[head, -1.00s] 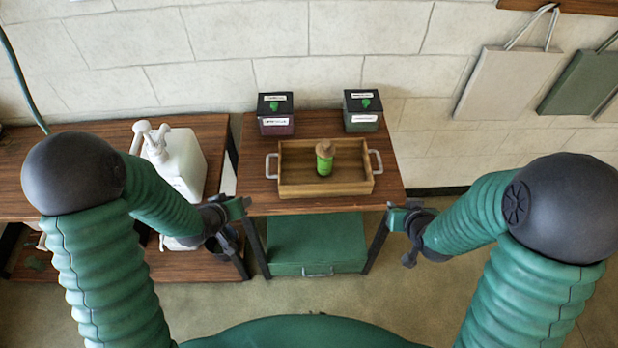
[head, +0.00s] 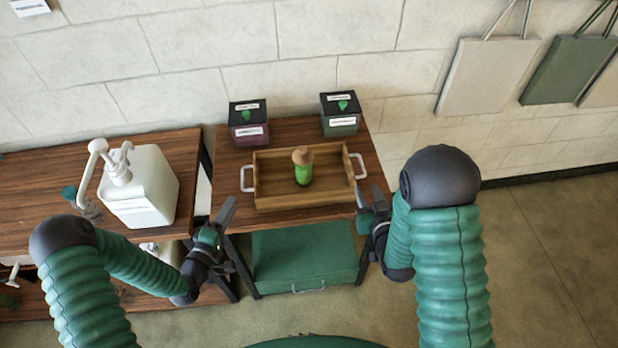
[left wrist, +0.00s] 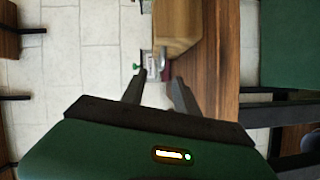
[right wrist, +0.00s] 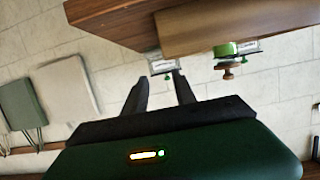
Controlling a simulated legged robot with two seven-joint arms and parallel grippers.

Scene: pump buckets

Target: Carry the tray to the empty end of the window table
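The wooden tray (head: 285,203) sits on a small brown table (head: 236,165), with a pale handle at its left end (head: 246,178) and right end (head: 359,166). A green bottle with a brown top (head: 303,168) stands upright in it. My left gripper (head: 226,212) is open and empty, in front of and below the left handle; its fingers show apart in the left wrist view (left wrist: 155,90). My right gripper (head: 370,198) is open and empty, just in front of the right handle; its fingers also show apart in the right wrist view (right wrist: 161,78). No window is visible.
Two dark boxes with green knobs, a left one (head: 249,124) and a right one (head: 340,114), stand behind the tray. A white pump container (head: 143,190) stands on the left table (head: 40,170). A green case (head: 305,258) is below the tray's table. Bags (head: 487,78) hang at right.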

